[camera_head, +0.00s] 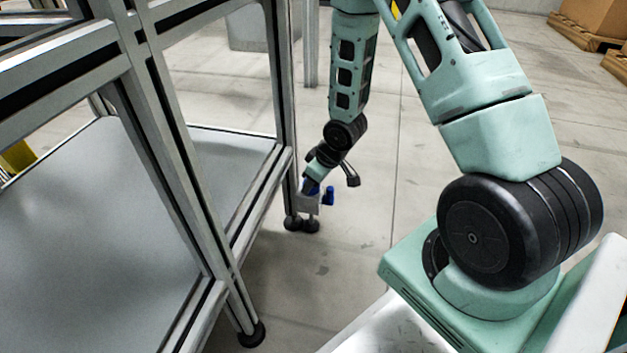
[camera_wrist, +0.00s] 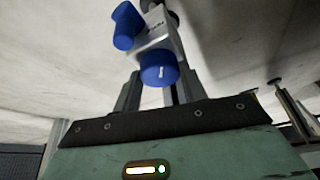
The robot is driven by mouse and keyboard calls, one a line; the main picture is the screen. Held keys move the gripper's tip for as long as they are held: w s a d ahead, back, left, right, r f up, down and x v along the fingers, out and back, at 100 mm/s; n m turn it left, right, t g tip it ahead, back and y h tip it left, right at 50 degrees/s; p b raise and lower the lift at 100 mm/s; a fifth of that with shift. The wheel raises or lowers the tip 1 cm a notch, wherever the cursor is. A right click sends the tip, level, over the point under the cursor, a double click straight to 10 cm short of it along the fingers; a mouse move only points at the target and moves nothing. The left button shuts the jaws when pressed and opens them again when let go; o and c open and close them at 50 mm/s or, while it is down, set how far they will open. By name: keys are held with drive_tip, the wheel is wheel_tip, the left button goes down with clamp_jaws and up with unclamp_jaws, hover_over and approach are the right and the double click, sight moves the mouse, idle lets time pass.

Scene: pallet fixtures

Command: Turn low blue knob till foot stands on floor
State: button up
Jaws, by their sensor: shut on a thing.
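A grey bracket (camera_head: 312,204) sits low at the far leg of the metal frame and carries two blue knobs. My gripper (camera_head: 311,184) reaches down to it and is shut on the blue knob at its fingertips (camera_head: 310,188). In the wrist view this knob (camera_wrist: 159,70) lies between my fingers (camera_wrist: 158,88). The other blue knob (camera_head: 328,196) sticks out on the right side of the bracket, free of my fingers. A black foot (camera_head: 311,226) is below the bracket, at or very near the floor; I cannot tell whether it touches.
The metal frame (camera_head: 160,150) with a grey lower shelf (camera_head: 80,230) fills the left. Its far leg has a black foot (camera_head: 292,222) beside the bracket's foot. The concrete floor (camera_head: 360,250) right of the bracket is clear. Boxes on pallets (camera_head: 590,35) stand far right.

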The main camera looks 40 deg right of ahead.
drive_tip(key=o, duration=1)
drive_tip(key=p+v, duration=1.1)
drive_tip(key=v, duration=0.6)
drive_tip(key=shift+r, duration=0.25)
